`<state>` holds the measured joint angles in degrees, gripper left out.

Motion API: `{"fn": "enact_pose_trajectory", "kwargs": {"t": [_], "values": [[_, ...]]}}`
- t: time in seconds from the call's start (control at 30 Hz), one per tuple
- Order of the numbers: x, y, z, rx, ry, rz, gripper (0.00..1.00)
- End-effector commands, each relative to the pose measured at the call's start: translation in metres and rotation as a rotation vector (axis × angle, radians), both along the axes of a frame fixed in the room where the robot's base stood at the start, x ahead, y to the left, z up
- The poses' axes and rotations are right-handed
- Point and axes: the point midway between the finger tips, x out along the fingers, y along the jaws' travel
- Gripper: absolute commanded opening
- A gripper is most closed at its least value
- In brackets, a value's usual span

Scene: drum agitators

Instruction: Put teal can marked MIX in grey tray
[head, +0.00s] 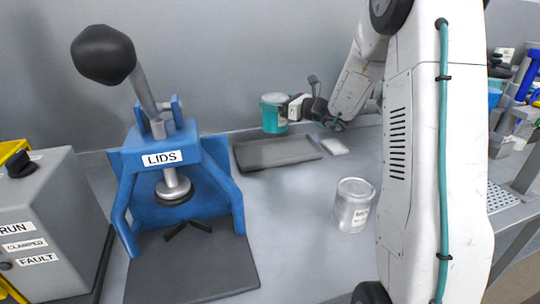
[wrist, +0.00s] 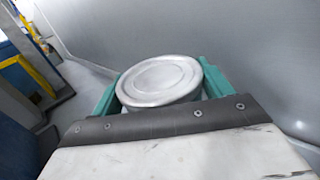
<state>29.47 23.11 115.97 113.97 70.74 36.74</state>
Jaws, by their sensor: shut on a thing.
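A teal can (head: 273,118) with a pale upper part is at the back by the wall. My gripper (head: 288,108) is shut on it, reaching in from the right. The can looks upright, and its base appears just above or behind the far edge of the grey tray (head: 278,152); the exact height is hard to tell. Any marking on it is too small to read. In the wrist view its round silver lid (wrist: 158,80) shows between the teal sides of my gripper. The tray lies flat on the bench and looks empty.
A silver can (head: 353,207) with a partly readable label stands on the bench in front of the tray. A blue press marked LIDS (head: 165,160) stands at left, beside a grey control box (head: 45,225). A small pale block (head: 335,146) lies right of the tray.

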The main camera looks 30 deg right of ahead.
Motion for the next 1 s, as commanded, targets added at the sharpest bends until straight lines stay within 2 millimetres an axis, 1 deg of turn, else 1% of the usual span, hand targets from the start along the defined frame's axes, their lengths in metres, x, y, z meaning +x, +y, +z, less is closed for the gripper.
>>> {"fn": "enact_pose_trajectory", "kwargs": {"t": [0.03, 0.1, 0.3, 0.4, 0.57, 0.73, 0.8, 1.0], "values": [[-0.003, -0.006, -0.002, 0.001, 0.001, -0.014, 0.16], [-0.004, -0.009, -0.011, 0.002, 0.003, -0.023, 0.16], [-0.004, -0.010, -0.048, 0.002, 0.003, -0.024, 0.16], [-0.004, -0.009, -0.059, 0.000, 0.002, -0.023, 0.16], [-0.004, -0.008, -0.070, 0.000, 0.002, -0.021, 0.16], [-0.004, -0.007, -0.094, 0.001, 0.004, -0.020, 0.16], [-0.004, -0.007, -0.100, 0.000, 0.002, -0.021, 0.16], [-0.004, -0.007, -0.100, -0.001, 0.000, -0.020, 0.16]]}}
